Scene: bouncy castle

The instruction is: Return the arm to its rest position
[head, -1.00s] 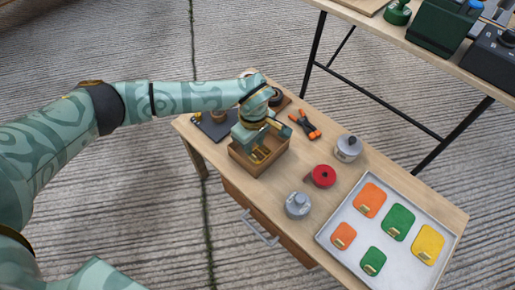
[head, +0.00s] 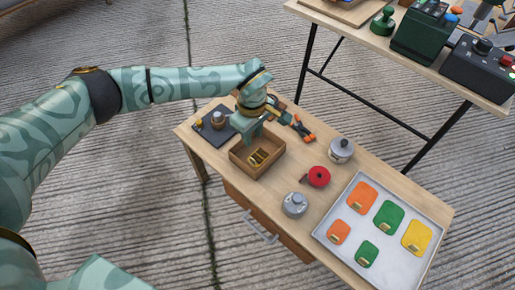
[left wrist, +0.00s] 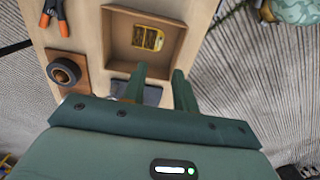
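My left gripper (head: 256,128) is above the back edge of a wooden box (head: 240,162) on the workbench. In the left wrist view my left gripper (left wrist: 159,72) shows two green fingers apart, with nothing between them. A gold-coloured piece (head: 259,157) lies inside the box; it also shows in the left wrist view (left wrist: 148,38), clear of the fingers. My left arm reaches in from the left, stretched out over the bench. My right gripper is not in view.
The bench (head: 268,191) holds orange-handled pliers (head: 303,130), a silver pot (head: 341,150), a red round tool (head: 317,177), a grey round item (head: 295,204) and a tray (head: 343,244) of coloured plates. A second table (head: 352,20) with machines stands behind. Left of the bench is open floor.

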